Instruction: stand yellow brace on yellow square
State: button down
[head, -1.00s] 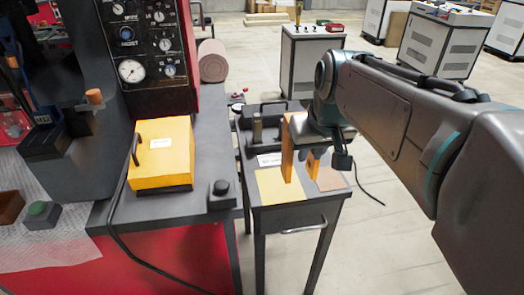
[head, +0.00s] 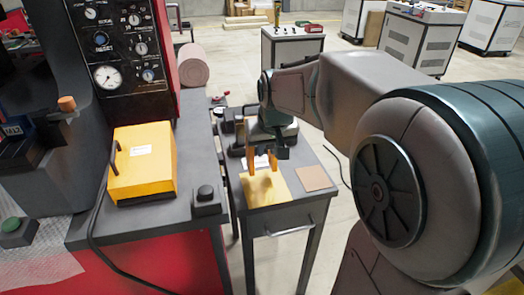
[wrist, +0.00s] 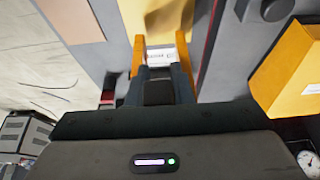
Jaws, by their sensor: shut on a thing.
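The yellow brace (head: 250,158) is an orange-yellow piece with two upright legs showing below my gripper (head: 265,143). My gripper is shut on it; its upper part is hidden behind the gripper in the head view. The legs point down at the back part of the pale yellow square (head: 281,194) on the small grey table (head: 290,214). A dark shadow falls on the square. I cannot tell whether the legs touch it. In the wrist view the brace (wrist: 138,54) shows on both sides beyond my fingertips (wrist: 162,74), with the yellow square (wrist: 145,14) past it.
A tan square (head: 314,178) lies right of the yellow one. A white label (head: 262,161) lies behind the brace. Dark fixtures stand at the table's back. Left is a bench with a yellow box (head: 142,165) and a black knob block (head: 207,199).

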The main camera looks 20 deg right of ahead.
jog(key=shift+f, duration=1.75)
jog(key=shift+f+b, duration=0.1)
jog(key=shift+b, duration=0.2)
jog(key=shift+f, duration=0.15)
jog(key=c, duration=1.3)
grip_release()
jog(key=p+v, duration=0.2)
jog(key=v, duration=1)
jog(key=s+f+g, duration=0.1)
jog(key=s+f, duration=0.3)
jog(key=s, duration=0.1)
jog(key=s+a+f, duration=0.1)
jog(key=s+f, duration=0.3)
jog(key=s+f+g, duration=0.1)
jog(key=s+f, duration=0.2)
jog(key=s, duration=0.2)
jog(key=shift+s+a+f+g, duration=0.15)
jog(key=shift+s+f+g, duration=0.15)
jog(key=shift+f, duration=0.1)
